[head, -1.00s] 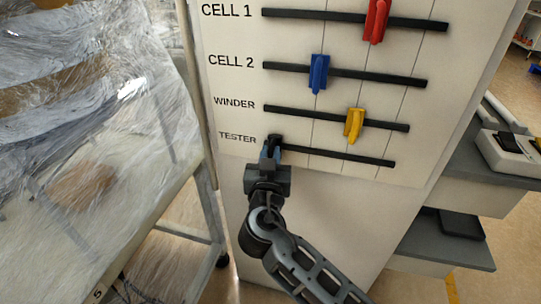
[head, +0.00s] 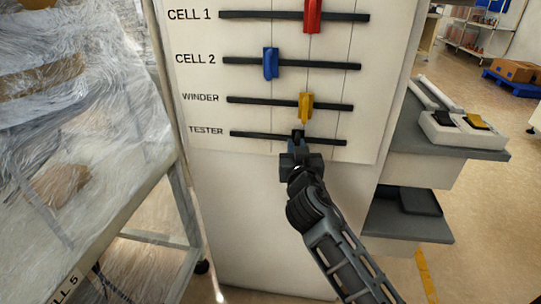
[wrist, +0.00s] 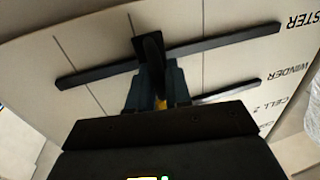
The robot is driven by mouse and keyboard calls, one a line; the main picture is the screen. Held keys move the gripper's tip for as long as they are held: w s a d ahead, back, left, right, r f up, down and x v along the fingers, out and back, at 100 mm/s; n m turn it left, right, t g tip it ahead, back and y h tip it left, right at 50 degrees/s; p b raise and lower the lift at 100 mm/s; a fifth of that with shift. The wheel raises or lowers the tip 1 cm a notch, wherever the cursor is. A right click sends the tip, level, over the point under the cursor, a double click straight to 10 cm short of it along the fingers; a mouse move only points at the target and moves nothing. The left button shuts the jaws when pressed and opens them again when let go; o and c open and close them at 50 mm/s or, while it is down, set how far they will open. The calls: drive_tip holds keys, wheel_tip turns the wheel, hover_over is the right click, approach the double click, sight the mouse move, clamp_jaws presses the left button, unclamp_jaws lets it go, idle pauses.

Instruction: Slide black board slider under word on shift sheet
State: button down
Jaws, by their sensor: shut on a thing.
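The black slider (head: 298,134) sits on the TESTER rail (head: 258,134), the lowest on the white board (head: 200,150), around the middle of that rail. My gripper (head: 297,143) is shut on it, coming from below. In the wrist view the black slider (wrist: 150,50) stands between the two fingers of my gripper (wrist: 152,88). In the head view the slider is just left of the vertical line that runs by the yellow slider (head: 305,107). The column headings at the board's top are out of view, and no shift sheet shows.
A blue slider (head: 270,64) is on the CELL 2 rail and a red one (head: 312,15) on the CELL 1 rail. The yellow slider is close above my gripper. A plastic-wrapped rack (head: 80,150) stands left; a grey shelf (head: 465,138) is at right.

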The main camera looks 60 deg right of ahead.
drive_tip(key=s+d, duration=0.1)
drive_tip(key=s, duration=0.2)
drive_tip(key=s+d, duration=0.1)
drive_tip(key=s, duration=0.2)
drive_tip(key=s+d, duration=0.1)
drive_tip(key=s, duration=0.2)
drive_tip(key=shift+s+d, duration=0.3)
drive_tip(key=shift+s, duration=0.05)
drive_tip(key=c, duration=1.3)
unclamp_jaws()
drive_tip(key=shift+s, duration=0.1)
drive_tip(key=shift+c, duration=0.2)
drive_tip(key=shift+o, duration=0.5)
drive_tip(key=shift+a, duration=0.1)
